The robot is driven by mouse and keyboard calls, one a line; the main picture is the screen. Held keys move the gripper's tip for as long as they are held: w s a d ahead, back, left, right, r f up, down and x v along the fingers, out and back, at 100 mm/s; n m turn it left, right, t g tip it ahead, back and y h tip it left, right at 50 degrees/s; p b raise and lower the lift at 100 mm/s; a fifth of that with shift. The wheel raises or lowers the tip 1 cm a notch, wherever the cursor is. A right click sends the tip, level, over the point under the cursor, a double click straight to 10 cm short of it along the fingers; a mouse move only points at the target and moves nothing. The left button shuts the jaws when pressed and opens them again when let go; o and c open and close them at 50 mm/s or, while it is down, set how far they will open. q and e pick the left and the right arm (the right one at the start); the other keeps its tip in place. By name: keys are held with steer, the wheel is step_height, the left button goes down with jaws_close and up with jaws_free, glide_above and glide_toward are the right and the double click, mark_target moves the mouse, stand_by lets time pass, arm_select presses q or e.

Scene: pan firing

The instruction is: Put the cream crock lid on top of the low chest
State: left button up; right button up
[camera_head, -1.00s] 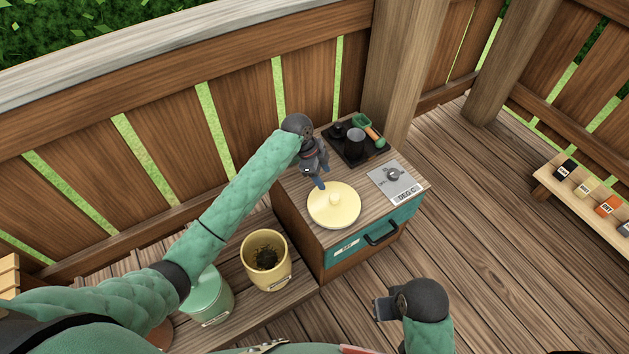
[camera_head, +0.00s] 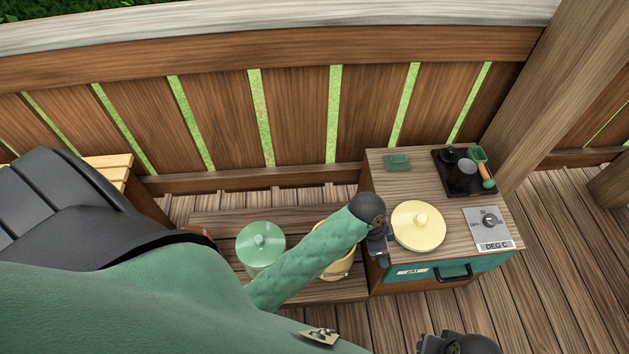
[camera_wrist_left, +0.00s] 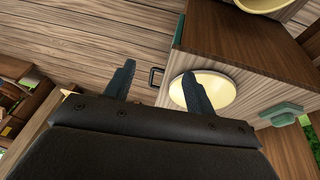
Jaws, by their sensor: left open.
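The cream crock lid (camera_head: 419,226), a pale yellow disc with a knob, lies flat, knob up, on the left part of the low chest's (camera_head: 388,187) top. It also shows in the left wrist view (camera_wrist_left: 222,90), partly behind one finger. My left gripper (camera_head: 380,256) is open and empty, just left of the lid at the chest's left edge. Its two spread fingers show in the left wrist view (camera_wrist_left: 158,82), with one overlapping the lid in the picture. The cream crock (camera_head: 345,268) stands left of the chest, mostly hidden by my left arm. My right gripper (camera_head: 432,343) is partly cut off at the bottom edge.
A small green box (camera_head: 397,162), a black tray (camera_head: 490,189) with dark vessels and a scoop, and a dial plate (camera_head: 488,229) share the chest top. A green lidded crock (camera_head: 260,246) stands on the low bench. A wooden fence runs behind.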

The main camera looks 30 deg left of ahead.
arm_select(q)
steer(key=s+a+r+n+y, duration=0.1)
steer(key=s+a+n, duration=0.3)
steer(key=s, duration=0.5)
steer(key=s+a+r+n+t+y, duration=0.1)
steer(key=s+a+r+n, duration=0.2)
steer(key=s, duration=0.6)
steer(key=a+n, duration=0.2)
steer(key=a, duration=0.1)
steer(key=shift+s+a+r+y, duration=0.2)
steer(key=shift+r+y, duration=0.1)
steer(key=shift+y, duration=0.1)
